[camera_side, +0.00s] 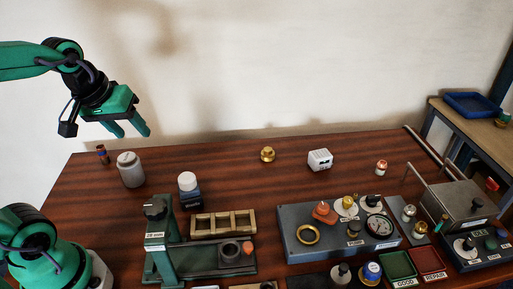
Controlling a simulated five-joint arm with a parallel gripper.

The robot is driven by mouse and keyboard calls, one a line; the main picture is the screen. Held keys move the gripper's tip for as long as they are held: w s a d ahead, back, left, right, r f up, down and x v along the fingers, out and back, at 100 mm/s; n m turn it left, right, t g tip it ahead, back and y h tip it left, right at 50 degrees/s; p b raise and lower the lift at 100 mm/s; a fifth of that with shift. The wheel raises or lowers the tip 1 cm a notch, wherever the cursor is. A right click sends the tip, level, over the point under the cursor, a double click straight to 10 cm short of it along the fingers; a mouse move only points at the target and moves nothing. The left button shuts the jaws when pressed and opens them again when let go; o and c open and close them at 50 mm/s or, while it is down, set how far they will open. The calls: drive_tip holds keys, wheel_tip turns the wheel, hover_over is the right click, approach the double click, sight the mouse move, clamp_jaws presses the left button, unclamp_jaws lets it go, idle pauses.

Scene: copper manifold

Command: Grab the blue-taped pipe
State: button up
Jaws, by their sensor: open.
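A small upright cylinder with reddish-brown and dark blue bands (102,154) stands at the back left corner of the table. It looks like the blue-taped pipe, though it is too small to be certain. My gripper (132,134) is in the air at the upper left, fingers pointing down and to the right. It is open, with nothing visible between its fingers. In the picture it is above and to the right of the cylinder, apart from it. How far apart they are in depth I cannot tell.
A grey lidded jar (130,170) stands right of the cylinder, and a dark bottle with a white cap (189,190) beyond it. A green press-like stand (158,240) and a wooden tray (195,226) are nearer.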

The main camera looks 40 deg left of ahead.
drive_tip(key=w+a+f+n+g, duration=0.1)
drive_tip(key=w+a+f+n, duration=0.1)
drive_tip(key=w+a+n, duration=0.4)
drive_tip(key=n+g, duration=0.4)
drive_tip(key=n, duration=1.9)
hover_over(103, 154)
drive_tip(key=a, duration=0.1)
drive_tip(key=shift+h, duration=0.4)
drive_tip(key=f, duration=1.4)
drive_tip(key=shift+w+a+f, duration=0.1)
drive_tip(key=shift+w+f, duration=0.05)
drive_tip(key=shift+w, duration=0.15)
drive_tip(key=shift+s+a+f, duration=0.1)
drive_tip(key=shift+a+f, duration=0.05)
drive_tip(key=shift+a, duration=0.05)
drive_tip(key=shift+f, duration=1.3)
drive_tip(key=shift+d+f, duration=0.15)
drive_tip(key=shift+f, duration=2.45)
